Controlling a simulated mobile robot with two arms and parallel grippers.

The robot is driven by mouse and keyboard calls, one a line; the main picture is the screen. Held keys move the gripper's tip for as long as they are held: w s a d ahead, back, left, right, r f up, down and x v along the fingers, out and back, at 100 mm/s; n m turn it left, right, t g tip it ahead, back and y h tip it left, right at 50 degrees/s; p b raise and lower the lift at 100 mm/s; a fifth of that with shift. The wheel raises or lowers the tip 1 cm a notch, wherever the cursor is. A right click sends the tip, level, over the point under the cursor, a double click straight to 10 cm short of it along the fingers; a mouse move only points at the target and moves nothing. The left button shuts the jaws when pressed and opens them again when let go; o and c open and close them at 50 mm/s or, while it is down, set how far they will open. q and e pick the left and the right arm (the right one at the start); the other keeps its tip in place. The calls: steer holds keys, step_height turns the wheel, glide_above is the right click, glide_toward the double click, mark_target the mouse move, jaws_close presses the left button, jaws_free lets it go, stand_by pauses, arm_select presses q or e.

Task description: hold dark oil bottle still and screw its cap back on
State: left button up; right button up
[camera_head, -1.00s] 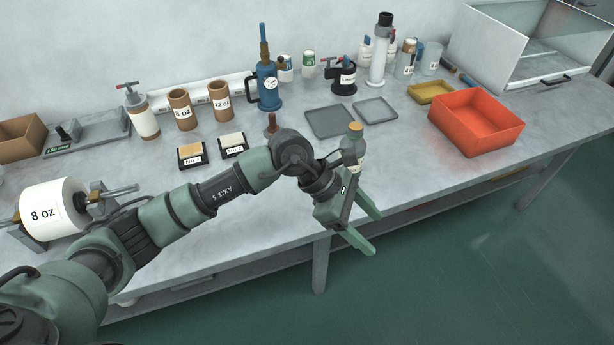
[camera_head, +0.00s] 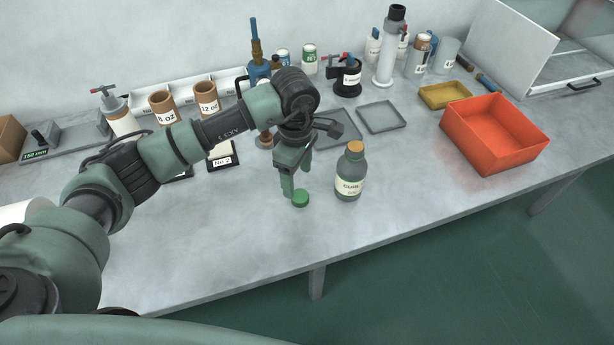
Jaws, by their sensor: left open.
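The dark grey-green bottle (camera_head: 350,178) stands upright near the front of the table, with a cream label and a tan-orange top at its neck. A small green round cap (camera_head: 301,199) lies on the table just left of it. My left gripper (camera_head: 297,184) points down at the green cap, its fingers open. One fingertip is right beside or over the cap; I cannot tell if it touches. The gripper is left of the bottle and apart from it. My right gripper is out of view.
Two grey trays (camera_head: 381,117) lie behind the bottle. A yellow tray (camera_head: 445,95) and an orange-red bin (camera_head: 494,134) stand to the right. A blue pump tool (camera_head: 258,64) and a black clamp (camera_head: 347,82) stand at the back. The table right of the bottle is clear.

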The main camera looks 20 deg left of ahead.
mark_target(300, 196)
arm_select(q)
steer(key=shift+w, duration=0.5)
steer(key=shift+s+r, duration=0.2)
steer(key=shift+s, duration=0.3)
steer(key=shift+w+f+p, duration=0.15)
steer(key=shift+f+p, duration=0.1)
steer(key=shift+f, duration=0.45)
steer(key=shift+w+f+p, duration=0.1)
steer(key=shift+f+p, duration=0.1)
steer(key=shift+f, duration=0.5)
steer(key=shift+s, duration=0.1)
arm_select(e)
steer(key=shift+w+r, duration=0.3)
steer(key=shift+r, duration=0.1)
arm_select(q)
steer(key=shift+d+f+p, duration=0.1)
steer(key=shift+f+p, duration=0.25)
steer(key=shift+p, duration=0.15)
step_height(300, 196, down, 4)
steer(key=shift+r+p, duration=0.15)
steer(key=shift+p, duration=0.65)
steer(key=shift+f, duration=0.35)
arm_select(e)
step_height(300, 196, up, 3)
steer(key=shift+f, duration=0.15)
